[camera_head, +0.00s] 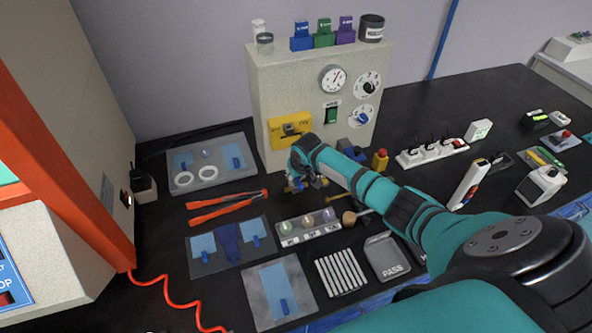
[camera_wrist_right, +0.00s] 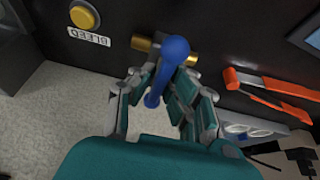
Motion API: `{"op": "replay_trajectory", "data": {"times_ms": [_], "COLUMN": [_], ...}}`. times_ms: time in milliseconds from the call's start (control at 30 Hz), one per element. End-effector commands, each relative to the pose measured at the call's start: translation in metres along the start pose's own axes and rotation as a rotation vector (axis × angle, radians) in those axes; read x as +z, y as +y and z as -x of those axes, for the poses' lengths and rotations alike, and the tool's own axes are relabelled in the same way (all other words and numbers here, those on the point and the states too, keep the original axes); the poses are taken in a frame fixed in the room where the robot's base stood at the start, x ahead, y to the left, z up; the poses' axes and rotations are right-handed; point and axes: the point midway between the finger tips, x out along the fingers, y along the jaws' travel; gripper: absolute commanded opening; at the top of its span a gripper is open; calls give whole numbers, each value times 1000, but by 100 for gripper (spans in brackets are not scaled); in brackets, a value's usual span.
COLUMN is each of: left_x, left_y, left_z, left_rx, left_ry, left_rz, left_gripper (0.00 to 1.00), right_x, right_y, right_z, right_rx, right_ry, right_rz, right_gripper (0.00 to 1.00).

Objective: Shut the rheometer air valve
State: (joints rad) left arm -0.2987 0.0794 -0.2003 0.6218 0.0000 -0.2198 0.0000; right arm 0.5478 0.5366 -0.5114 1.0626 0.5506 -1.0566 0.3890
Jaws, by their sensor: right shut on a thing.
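The air valve has a blue lever handle (camera_wrist_right: 172,52) on a brass body (camera_wrist_right: 143,43), seen close up in the right wrist view. My right gripper (camera_wrist_right: 160,88) has its fingers on either side of the blue handle and is shut on it. In the head view my right gripper (camera_head: 303,180) is at the lower front of the beige control cabinet (camera_head: 285,90), where it hides most of the valve. A yellow button (camera_wrist_right: 84,15) with a BLEED label (camera_wrist_right: 88,36) is near the valve. My left gripper is not in view.
Orange-handled pliers (camera_head: 225,205) lie left of my right gripper. A grey tray with white rings (camera_head: 210,178) is at the left. The large orange-framed machine (camera_head: 75,130) stands far left.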

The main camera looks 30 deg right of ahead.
Motion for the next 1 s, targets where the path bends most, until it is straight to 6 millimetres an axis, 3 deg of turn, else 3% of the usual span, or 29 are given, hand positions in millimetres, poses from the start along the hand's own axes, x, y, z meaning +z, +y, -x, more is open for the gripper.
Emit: {"op": "replay_trajectory", "data": {"times_ms": [333, 367, 533, 833, 1000], "left_x": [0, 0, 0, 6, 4], "left_y": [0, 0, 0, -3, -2], "left_z": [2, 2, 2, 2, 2], "left_rx": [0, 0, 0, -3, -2], "left_ry": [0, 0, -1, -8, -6], "left_rz": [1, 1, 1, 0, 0], "left_gripper": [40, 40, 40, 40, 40], "right_x": [0, 0, 0, 0, 0], "right_y": [0, 0, 0, 0, 0], "right_z": [-1, -1, -1, 2, 20], "right_rx": [12, 12, 12, 12, 11], "right_ry": [0, 0, 0, 1, 2], "right_rz": [-32, -31, -30, -29, -28], "right_gripper": [0, 15, 35, 35, 35]}}
